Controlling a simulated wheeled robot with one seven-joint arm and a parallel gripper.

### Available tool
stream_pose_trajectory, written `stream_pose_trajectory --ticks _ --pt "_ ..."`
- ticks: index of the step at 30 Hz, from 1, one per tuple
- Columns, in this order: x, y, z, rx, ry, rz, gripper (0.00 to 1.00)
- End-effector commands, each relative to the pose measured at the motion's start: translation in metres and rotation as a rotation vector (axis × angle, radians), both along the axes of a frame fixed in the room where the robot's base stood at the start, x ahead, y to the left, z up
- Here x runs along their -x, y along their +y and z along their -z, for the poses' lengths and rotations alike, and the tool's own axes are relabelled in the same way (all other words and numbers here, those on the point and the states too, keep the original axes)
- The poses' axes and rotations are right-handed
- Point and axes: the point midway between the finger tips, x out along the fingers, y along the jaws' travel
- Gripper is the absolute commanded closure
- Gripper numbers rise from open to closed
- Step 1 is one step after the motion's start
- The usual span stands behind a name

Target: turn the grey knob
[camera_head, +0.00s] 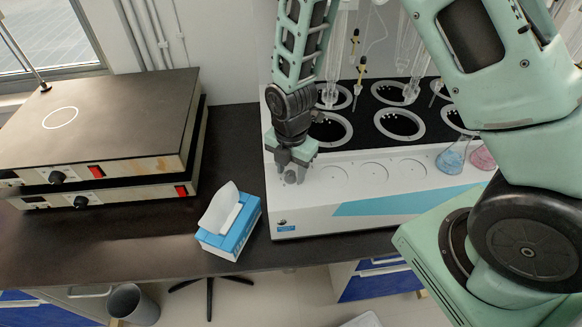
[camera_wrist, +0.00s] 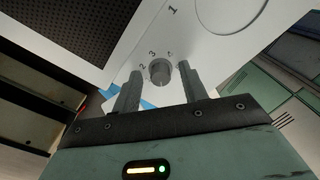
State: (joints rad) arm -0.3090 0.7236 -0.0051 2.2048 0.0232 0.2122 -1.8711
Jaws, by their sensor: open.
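The grey knob (camera_wrist: 159,72) is a small round knob on the white top of the multi distiller (camera_head: 300,222), with printed numbers around it in the wrist view. My gripper (camera_wrist: 160,70) is open, with one finger on each side of the knob. Small gaps show between the knob and both fingers, so it does not look gripped. In the head view my gripper (camera_head: 291,174) points down over the front left corner of the distiller. It mostly covers the knob there.
A blue tissue box (camera_head: 241,236) stands on the dark bench left of the distiller. A stacked hot plate (camera_head: 110,115) is further left. Glass tubes rise from the distiller's ringed wells, and flasks with blue (camera_head: 449,160) and pink liquid stand on its right.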

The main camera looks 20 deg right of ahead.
Motion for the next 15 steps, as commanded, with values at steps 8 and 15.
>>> stream_pose_trajectory --ticks 8,15 --pt "0.0 0.0 -0.0003 0.0 0.0 0.0 1.0" --pt "0.0 0.0 -0.0002 0.0 0.0 0.022 1.0"
